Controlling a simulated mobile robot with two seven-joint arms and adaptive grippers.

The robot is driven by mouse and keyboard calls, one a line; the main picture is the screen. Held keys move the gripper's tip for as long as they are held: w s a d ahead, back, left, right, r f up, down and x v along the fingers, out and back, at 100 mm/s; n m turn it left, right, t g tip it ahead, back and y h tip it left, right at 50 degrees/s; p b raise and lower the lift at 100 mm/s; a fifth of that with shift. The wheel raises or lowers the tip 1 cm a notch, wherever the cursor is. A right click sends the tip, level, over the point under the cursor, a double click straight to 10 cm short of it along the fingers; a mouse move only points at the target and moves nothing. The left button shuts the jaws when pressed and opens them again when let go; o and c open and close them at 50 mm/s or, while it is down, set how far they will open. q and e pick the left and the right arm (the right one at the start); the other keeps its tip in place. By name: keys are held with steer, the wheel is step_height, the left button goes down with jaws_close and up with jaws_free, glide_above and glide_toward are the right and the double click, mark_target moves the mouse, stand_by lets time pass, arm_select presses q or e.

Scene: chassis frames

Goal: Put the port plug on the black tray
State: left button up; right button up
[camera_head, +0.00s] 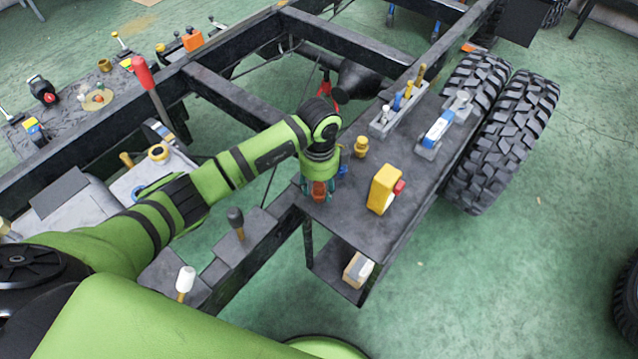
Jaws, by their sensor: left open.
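My left gripper (318,194) points down over the near left corner of a dark flat platform (365,228) on the chassis. It is open, and a small orange-red piece shows between its fingers. I cannot tell whether the fingers touch this piece, and the gripper partly hides it. A small brass-yellow fitting (361,146) stands just right of the gripper. I cannot tell for certain which small piece is the port plug. The dark platform is the surface closest to a black tray; no separate black tray can be made out surely. My right gripper is not in view.
A yellow block with a red part (384,188) stands right of the gripper. Behind it are a grey rack with upright tools (388,118) and a blue-and-white tool (437,130). A box (357,268) sits on the lower shelf. Large tyres (503,140) stand at the right.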

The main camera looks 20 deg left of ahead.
mark_target(319, 185)
arm_select(q)
steer(key=shift+r, duration=0.15)
step_height(319, 185, up, 12)
steer(key=b, duration=0.1)
steer(key=shift+b, duration=0.4)
